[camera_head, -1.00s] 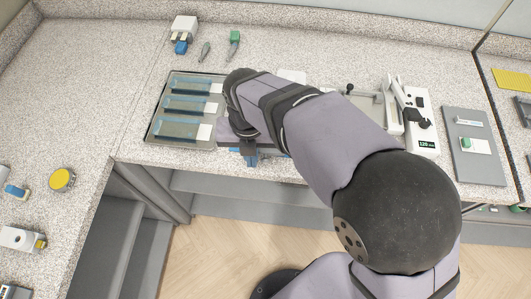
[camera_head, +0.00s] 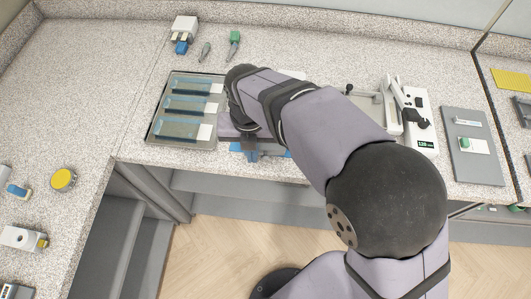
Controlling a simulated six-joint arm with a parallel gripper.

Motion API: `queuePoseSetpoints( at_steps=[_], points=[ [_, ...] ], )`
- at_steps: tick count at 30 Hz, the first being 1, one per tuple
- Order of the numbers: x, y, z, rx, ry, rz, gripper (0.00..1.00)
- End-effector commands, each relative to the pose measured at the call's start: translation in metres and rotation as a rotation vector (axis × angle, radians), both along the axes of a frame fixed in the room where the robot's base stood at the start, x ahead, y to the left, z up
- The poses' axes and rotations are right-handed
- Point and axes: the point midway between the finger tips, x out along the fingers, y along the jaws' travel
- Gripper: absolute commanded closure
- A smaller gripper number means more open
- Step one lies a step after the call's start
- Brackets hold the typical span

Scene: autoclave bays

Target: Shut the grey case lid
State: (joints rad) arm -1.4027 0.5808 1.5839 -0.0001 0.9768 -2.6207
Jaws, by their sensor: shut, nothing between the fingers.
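I cannot clearly make out the grey case or its lid; my arm covers the counter in the middle. A flat blue thing (camera_head: 277,152) shows at the counter's front edge, partly under my wrist; I cannot tell whether it belongs to the case. My gripper (camera_head: 252,151) is just below the wrist, low over the front edge beside this blue thing. Only a small part of it shows, and it looks shut and empty. Whether it touches anything is hidden.
A grey tray (camera_head: 152,132) with three blue-and-white slides lies just left of my wrist. A white device (camera_head: 421,120) and a grey board (camera_head: 480,172) stand to the right. A yellow-topped round item (camera_head: 63,179) is at left.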

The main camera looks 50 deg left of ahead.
Motion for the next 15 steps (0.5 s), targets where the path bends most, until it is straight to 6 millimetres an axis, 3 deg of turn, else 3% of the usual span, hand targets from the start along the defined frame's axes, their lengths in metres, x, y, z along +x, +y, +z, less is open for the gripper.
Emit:
queuePoseSetpoints(
  at_steps=[15],
  points=[
    [0.0047, 0.0052, -0.0001, 0.0, 0.0, -0.001, 1.0]
  ],
)
